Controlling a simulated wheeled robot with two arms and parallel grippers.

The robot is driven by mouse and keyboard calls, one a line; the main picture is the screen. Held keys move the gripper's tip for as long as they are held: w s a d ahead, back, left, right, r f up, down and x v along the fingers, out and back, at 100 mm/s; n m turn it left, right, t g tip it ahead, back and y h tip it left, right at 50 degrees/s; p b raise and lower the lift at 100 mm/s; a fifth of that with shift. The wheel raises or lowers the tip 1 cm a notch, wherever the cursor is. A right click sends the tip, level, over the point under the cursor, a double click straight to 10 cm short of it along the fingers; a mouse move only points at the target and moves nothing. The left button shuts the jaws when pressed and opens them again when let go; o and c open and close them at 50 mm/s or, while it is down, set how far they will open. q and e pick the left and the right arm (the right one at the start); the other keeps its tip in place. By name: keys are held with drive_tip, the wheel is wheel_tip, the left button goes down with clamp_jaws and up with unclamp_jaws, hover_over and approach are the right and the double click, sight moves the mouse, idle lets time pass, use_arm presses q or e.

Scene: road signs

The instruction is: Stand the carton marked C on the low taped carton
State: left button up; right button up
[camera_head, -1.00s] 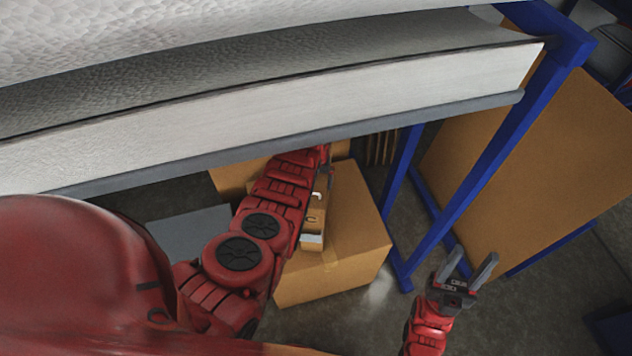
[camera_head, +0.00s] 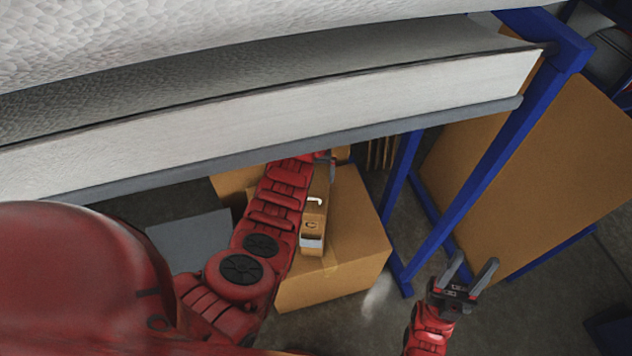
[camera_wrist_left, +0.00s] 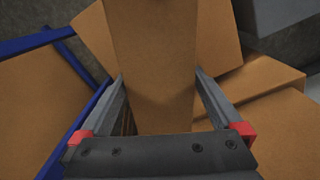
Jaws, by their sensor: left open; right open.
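The carton marked C (camera_head: 314,215), narrow and brown with a white handle mark and a pale label, stands on the low taped carton (camera_head: 358,235), near its left part. My left gripper is at the far end of the carton marked C, mostly hidden behind my arm in the head view. In the left wrist view, the fingers of my left gripper (camera_wrist_left: 161,85) are spread on either side of the carton marked C (camera_wrist_left: 152,60), with gaps showing beside it. My right gripper (camera_head: 473,272) is open and empty, right of the low taped carton.
A grey-white shelf beam (camera_head: 300,110) spans above my left arm. Blue rack posts (camera_head: 470,190) and a large brown panel (camera_head: 550,160) stand to the right. Another brown carton (camera_head: 232,186) and a grey flat thing (camera_head: 190,238) lie at left. Floor between the taped carton and rack is narrow.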

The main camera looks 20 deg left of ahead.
use_arm(q)
drive_tip(key=shift+r+b, duration=0.55)
drive_tip(key=shift+r, duration=2.1)
